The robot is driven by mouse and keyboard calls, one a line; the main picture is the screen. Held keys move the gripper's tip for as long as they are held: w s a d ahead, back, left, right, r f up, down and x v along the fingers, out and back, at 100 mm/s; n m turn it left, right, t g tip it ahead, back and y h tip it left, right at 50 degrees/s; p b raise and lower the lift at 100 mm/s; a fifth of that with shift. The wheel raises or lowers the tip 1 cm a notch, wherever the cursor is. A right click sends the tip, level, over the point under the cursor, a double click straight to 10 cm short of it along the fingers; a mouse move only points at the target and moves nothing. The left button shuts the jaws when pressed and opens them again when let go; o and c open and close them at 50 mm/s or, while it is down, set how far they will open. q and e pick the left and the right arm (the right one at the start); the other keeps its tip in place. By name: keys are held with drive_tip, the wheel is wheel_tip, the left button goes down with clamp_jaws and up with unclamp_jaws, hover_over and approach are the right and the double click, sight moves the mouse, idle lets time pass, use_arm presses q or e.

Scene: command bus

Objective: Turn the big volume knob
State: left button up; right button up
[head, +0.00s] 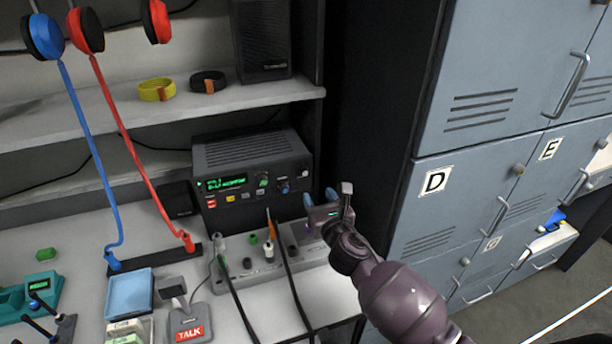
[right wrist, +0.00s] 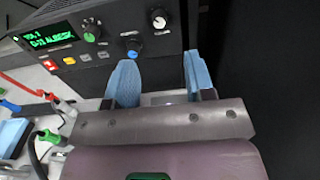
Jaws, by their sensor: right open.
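A dark radio unit (head: 250,155) with a green display stands on the counter under the shelf. Its front has a green knob (right wrist: 91,34), a blue knob (right wrist: 133,47) and a white knob (right wrist: 159,20). No readable label shows which is the volume knob; the green one looks largest. The green knob also shows in the head view (head: 263,181). My right gripper (head: 319,197) is open and empty, in front of the radio's right end. My left gripper is not in view.
A grey socket strip (head: 233,284) with plugs and cables lies below the radio. Blue-grey lockers (head: 490,90) stand to the right. A TALK pedestal (head: 188,325) and a blue tray (head: 129,294) sit on the counter. Headsets hang on red and blue cords at left.

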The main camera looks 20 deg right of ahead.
sight(305, 174)
drive_tip(key=w, duration=0.9)
drive_tip(key=shift+w+a+b, duration=0.2)
drive_tip(key=shift+w+b, duration=0.1)
drive_tip(key=shift+b, duration=0.05)
clamp_jaws()
